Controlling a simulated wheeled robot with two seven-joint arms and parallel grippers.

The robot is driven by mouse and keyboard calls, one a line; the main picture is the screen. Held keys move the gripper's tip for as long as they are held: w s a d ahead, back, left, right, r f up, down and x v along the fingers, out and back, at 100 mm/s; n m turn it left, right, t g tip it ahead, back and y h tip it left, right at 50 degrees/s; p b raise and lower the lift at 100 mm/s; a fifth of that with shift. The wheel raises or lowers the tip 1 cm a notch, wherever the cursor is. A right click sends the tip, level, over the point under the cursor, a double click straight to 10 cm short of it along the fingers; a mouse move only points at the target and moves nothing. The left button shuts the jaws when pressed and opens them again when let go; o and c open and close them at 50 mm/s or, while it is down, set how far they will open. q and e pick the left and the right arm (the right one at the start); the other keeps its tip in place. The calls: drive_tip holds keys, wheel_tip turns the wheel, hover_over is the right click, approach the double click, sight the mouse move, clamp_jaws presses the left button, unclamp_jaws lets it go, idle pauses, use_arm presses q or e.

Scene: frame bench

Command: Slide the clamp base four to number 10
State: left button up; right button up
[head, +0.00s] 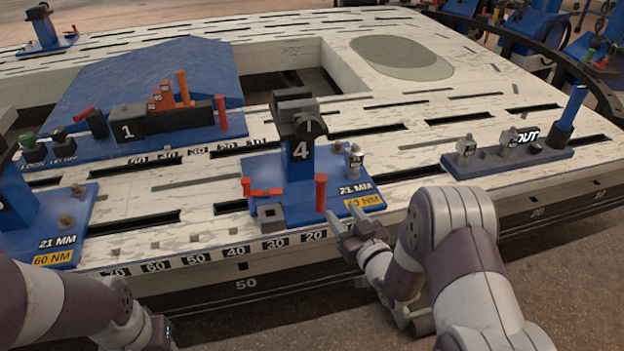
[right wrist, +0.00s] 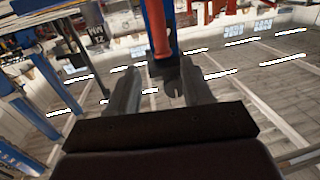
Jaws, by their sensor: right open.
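Clamp base four (head: 301,180) is a blue plate with an upright blue column marked 4 and a dark clamp head. It stands on the pale bench above the front number strip, its near edge behind about 40 to 20. A red upright handle (head: 321,192) stands at its front, and a red lever lies at its left. My right gripper (head: 352,229) is open and empty at the plate's front right corner. In the right wrist view a red post (right wrist: 157,32) shows beyond the open fingers. The strip right of 20 is hidden by my gripper. My left gripper is out of view.
Base one (head: 170,118) stands behind left, and another blue base (head: 40,225) stands at the left. A blue fixture (head: 508,160) with a tilted post stands to the right. Slots run along the bench; its top between base four and that fixture is clear.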

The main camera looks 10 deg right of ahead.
sight(323, 185)
drive_tip(key=w+b, duration=0.2)
drive_tip(key=w, duration=0.2)
drive_tip(key=w+a+b, duration=0.1)
drive_tip(key=w+b, duration=0.1)
drive_tip(key=w, duration=0.1)
drive_tip(key=w+a+b, duration=0.1)
drive_tip(key=w+b, duration=0.1)
drive_tip(key=w, duration=0.2)
drive_tip(key=shift+w+a+r, duration=0.2)
drive_tip(key=shift+w+r, duration=0.1)
drive_tip(key=shift+w, duration=0.05)
drive_tip(key=shift+w+r, duration=0.2)
drive_tip(key=shift+w, duration=0.1)
drive_tip(key=shift+c, duration=0.3)
clamp_jaws()
